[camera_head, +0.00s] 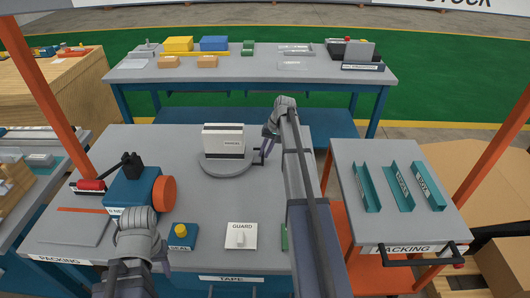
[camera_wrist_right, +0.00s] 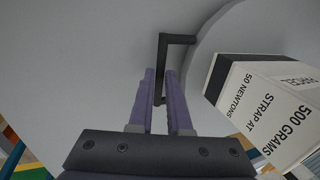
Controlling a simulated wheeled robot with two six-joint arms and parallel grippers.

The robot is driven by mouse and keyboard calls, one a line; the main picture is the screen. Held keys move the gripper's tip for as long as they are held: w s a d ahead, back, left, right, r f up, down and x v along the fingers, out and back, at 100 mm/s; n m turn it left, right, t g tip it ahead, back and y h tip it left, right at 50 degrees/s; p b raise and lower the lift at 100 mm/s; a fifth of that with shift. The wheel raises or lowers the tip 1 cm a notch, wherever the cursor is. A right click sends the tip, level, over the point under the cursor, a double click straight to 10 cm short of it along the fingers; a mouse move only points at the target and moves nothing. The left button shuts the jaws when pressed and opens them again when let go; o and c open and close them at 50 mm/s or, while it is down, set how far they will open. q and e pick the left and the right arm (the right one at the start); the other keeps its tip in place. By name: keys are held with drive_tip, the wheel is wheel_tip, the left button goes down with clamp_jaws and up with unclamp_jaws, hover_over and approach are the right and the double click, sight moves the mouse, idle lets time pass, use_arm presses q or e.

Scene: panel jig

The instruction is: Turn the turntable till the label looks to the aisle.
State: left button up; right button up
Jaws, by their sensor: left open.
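The turntable (camera_head: 226,168) is a round grey disc on the middle table; its rim also shows in the right wrist view (camera_wrist_right: 205,45). In the right wrist view the box (camera_wrist_right: 270,110) shows large black lettering. A dark angled handle (camera_wrist_right: 178,39) sticks out at the turntable's edge. My right gripper (camera_wrist_right: 161,75) has its fingers closed around the handle's bar. My left gripper (camera_head: 137,268) is open at the front left, away from the turntable; its fingertips are partly hidden.
A blue machine with an orange wheel (camera_head: 164,194) stands left of the turntable. A yellow-buttoned box (camera_head: 181,236) and a guard switch plate (camera_head: 241,236) lie in front. A cart (camera_head: 345,160) with teal channels stands at right. A second table (camera_head: 240,75) is behind.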

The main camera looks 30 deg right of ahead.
clamp_jaws()
idle(0.8)
drive_tip(key=shift+s+a, duration=0.1)
drive_tip(key=shift+s, duration=0.05)
